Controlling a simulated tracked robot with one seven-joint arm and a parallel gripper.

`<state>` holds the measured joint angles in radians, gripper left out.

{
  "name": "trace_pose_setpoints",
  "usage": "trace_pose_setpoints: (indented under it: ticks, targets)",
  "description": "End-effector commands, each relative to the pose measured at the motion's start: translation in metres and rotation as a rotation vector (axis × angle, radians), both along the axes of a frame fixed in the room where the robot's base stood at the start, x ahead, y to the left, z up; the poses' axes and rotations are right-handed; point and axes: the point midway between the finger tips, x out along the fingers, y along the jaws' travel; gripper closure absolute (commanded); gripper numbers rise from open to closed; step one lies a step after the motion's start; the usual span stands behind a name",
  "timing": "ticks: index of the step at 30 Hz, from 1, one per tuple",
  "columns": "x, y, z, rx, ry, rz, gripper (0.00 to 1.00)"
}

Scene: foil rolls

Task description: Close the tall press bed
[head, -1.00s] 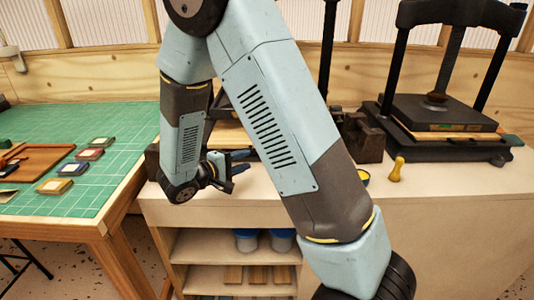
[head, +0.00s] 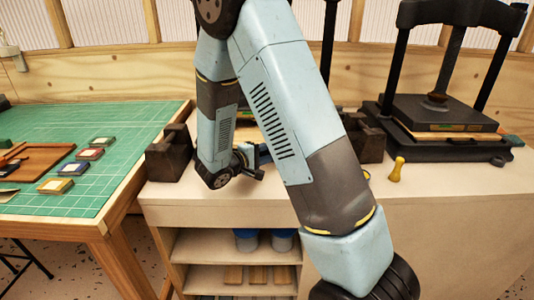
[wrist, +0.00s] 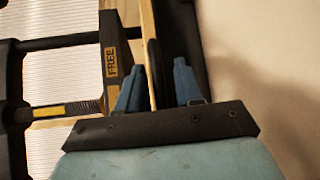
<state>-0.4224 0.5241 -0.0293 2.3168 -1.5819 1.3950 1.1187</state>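The tall press (head: 327,60) stands behind my arm in the head view, so most of it is hidden. In the wrist view a dark block labelled "FREE" (wrist: 110,68) stands beside the thin wooden edge of the press bed (wrist: 148,35). My gripper (wrist: 158,85) has its blue fingers apart, on either side of this edge and a dark bar (wrist: 154,75). The left finger is close to the wood, and a gap shows toward the right finger. Contact is unclear. In the head view my gripper (head: 262,154) is low at the press front, partly behind my arm.
A second black press (head: 435,110) stands at the right, with a yellow-handled tool (head: 396,169) in front. Dark blocks (head: 170,155) flank the tall press. A green cutting mat (head: 110,125) with small pads lies on the left table. The right front of the counter is clear.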

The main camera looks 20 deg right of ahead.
Motion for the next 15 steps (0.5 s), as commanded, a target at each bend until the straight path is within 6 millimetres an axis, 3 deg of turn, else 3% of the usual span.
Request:
trace_pose_setpoints:
  ticks: [2, 12, 15]
  targets:
    - [0.0, 0.0, 0.0, 0.0, 0.0, 0.0, 0.66]
    - [-0.0002, -0.0002, -0.0002, 0.001, 0.001, -0.001, 0.98]
    - [-0.0003, -0.0003, -0.0005, 0.0, 0.001, -0.001, 1.0]
